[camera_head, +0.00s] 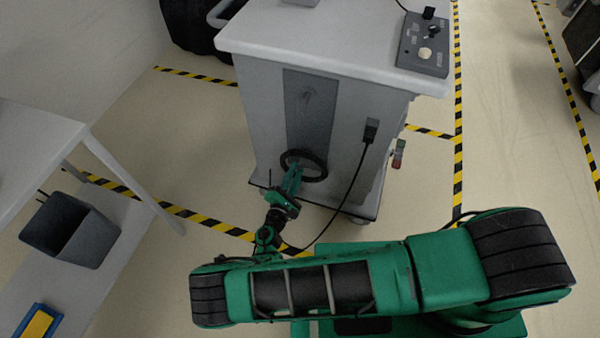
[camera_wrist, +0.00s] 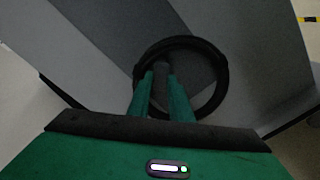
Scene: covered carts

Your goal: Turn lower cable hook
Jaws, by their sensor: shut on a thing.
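The grey cart (camera_head: 342,130) stands ahead of me, with a darker vertical panel (camera_head: 308,115) on its near side. A black ring (camera_head: 319,159) sits low on that panel; it also shows large in the wrist view (camera_wrist: 222,72). Inside the ring a short dark piece (camera_wrist: 161,68), seemingly the lower cable hook, lies between my green fingers. My gripper (camera_head: 294,172) reaches the panel at the ring. In the wrist view my gripper (camera_wrist: 161,82) is shut on this dark piece. The fingers hide part of it and the ring's lower edge.
A black cable (camera_head: 350,190) with a plug (camera_head: 371,130) hangs down the cart's right part. A control box (camera_head: 424,45) sits on the cart top. A white table (camera_head: 35,150) and a dark bin (camera_head: 70,230) are at left. Striped tape marks the otherwise open floor.

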